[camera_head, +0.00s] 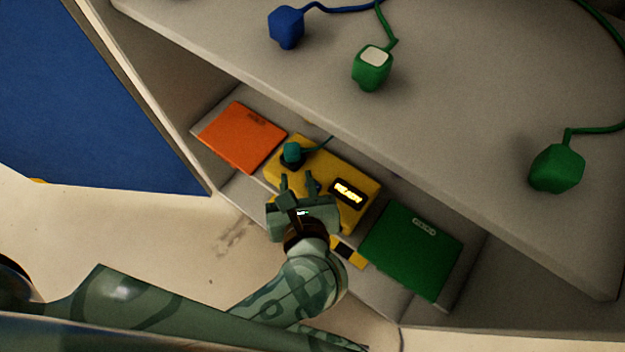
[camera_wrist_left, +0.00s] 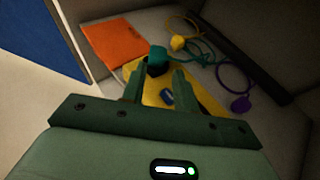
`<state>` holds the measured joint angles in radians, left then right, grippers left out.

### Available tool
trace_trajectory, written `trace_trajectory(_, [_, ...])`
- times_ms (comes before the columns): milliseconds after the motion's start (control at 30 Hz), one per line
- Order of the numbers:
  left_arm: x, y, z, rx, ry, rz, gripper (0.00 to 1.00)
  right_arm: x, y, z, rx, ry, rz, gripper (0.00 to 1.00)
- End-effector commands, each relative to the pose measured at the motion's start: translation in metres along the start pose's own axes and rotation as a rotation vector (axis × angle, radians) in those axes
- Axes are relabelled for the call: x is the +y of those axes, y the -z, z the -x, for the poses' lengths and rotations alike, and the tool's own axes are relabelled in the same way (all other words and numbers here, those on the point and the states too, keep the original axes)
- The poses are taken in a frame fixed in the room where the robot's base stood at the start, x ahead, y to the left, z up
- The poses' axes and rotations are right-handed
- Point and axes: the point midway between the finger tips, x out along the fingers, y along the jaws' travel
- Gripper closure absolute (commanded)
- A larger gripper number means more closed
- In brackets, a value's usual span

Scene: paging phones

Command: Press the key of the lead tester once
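The lead tester (camera_head: 360,174) is a yellow box on the lower shelf, with a small lit display (camera_head: 347,192) whose text I cannot read clearly. A teal plug (camera_head: 292,153) with a thin cord sits at its upper left; it also shows in the left wrist view (camera_wrist_left: 158,60). A small dark blue part, perhaps the key (camera_wrist_left: 167,97), shows on the yellow top between my fingers. My left gripper (camera_head: 297,181) is over the tester's near side, fingers apart and empty; whether it touches is unclear. Its palm hides part of the tester. My right gripper is not in view.
An orange panel (camera_head: 242,138) lies left of the tester and a green one (camera_head: 412,249) right of it. The upper shelf (camera_head: 470,90) overhangs behind, bearing a blue plug (camera_head: 286,27) and two green ones. Yellow and purple (camera_wrist_left: 240,103) plugs lie deeper inside.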

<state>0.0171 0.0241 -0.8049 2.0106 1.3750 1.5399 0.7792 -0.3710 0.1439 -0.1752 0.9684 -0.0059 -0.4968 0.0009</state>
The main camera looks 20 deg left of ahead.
Motion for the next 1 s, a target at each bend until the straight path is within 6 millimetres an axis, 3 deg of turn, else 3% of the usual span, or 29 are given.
trace_trajectory(33, [0.0, 0.0, 0.0, 0.0, 0.0, 0.0, 0.85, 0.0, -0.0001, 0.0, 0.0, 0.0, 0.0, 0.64])
trace_trajectory(100, [0.0, 0.0, 0.0, 0.0, 0.0, 0.0, 1.0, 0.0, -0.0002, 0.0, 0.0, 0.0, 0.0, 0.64])
trace_trajectory(1000, [0.0, 0.0, 0.0, 0.0, 0.0, 0.0, 1.0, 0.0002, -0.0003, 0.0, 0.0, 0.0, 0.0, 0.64])
